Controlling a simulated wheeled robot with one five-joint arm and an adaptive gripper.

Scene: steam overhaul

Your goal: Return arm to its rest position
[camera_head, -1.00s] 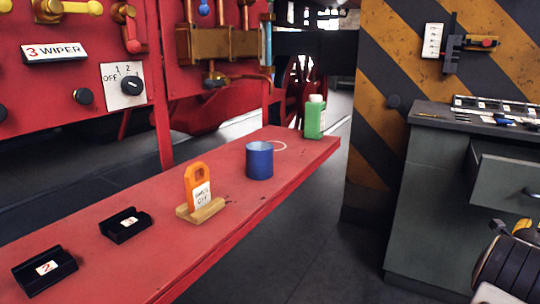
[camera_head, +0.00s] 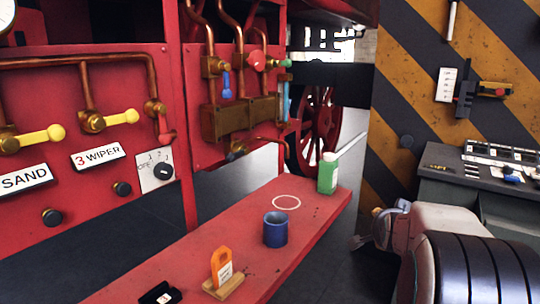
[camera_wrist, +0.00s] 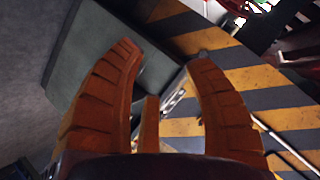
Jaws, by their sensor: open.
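My gripper (camera_wrist: 165,85) shows in the wrist view with its orange-brown ribbed fingers spread apart and nothing between them. Behind the fingers are a grey-green cabinet surface and a yellow-and-black striped wall. In the head view my arm, with a pale link and a dark ribbed part, fills the lower right, in front of the cabinet. The gripper's fingertips cannot be made out there. The arm is to the right of the red bench and appears apart from the things on it.
The red bench (camera_head: 180,255) bears a blue cup (camera_head: 276,230), a green bottle (camera_head: 328,173), an orange tag (camera_head: 221,266) on a wooden stand and a black holder (camera_head: 160,294). A red panel with valves stands left. A tool-topped cabinet (camera_head: 455,180) and striped wall (camera_head: 425,75) stand right.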

